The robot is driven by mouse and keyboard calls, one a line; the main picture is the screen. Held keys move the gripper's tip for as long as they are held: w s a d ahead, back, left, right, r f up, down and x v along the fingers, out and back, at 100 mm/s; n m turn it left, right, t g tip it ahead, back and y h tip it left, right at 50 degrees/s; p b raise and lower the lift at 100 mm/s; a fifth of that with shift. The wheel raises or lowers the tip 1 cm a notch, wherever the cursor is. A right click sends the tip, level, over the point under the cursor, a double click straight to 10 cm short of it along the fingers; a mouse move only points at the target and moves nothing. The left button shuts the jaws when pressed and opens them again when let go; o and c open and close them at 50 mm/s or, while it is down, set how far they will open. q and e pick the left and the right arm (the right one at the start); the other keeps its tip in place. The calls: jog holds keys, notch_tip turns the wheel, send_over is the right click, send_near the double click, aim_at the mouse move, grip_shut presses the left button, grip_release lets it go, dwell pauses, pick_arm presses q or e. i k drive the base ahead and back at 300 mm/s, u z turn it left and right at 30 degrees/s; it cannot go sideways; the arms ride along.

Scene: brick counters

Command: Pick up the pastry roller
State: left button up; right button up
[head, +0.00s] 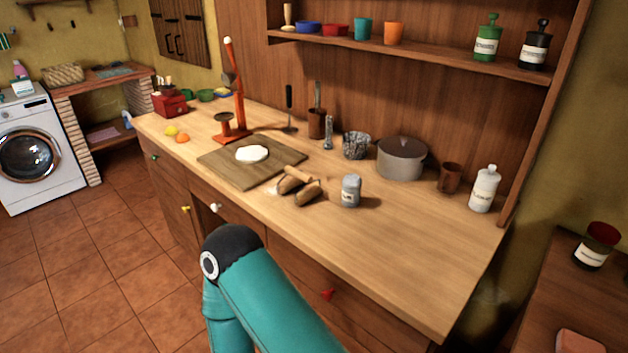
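A brown wooden object that looks like the pastry roller (299,176) lies on the wooden counter, just right of the cutting board (222,167). It lies among rounded brown pieces (308,194), and I cannot clearly tell where one ends and the other begins. A small patch of white shows beside them. A flat white round of dough (251,154) rests on the board. A teal link of one of my arms rises from the bottom edge, in front of the counter's drawers. Neither of my grippers shows in the head view.
A grey labelled jar (351,190) stands close right of the roller. A white bottle (484,189) stands far right. The counter's front right is clear.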

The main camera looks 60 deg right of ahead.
aim_at(301, 175)
jog(key=z, duration=0.65)
jog(key=i, duration=0.65)
jog(key=z, duration=0.3)
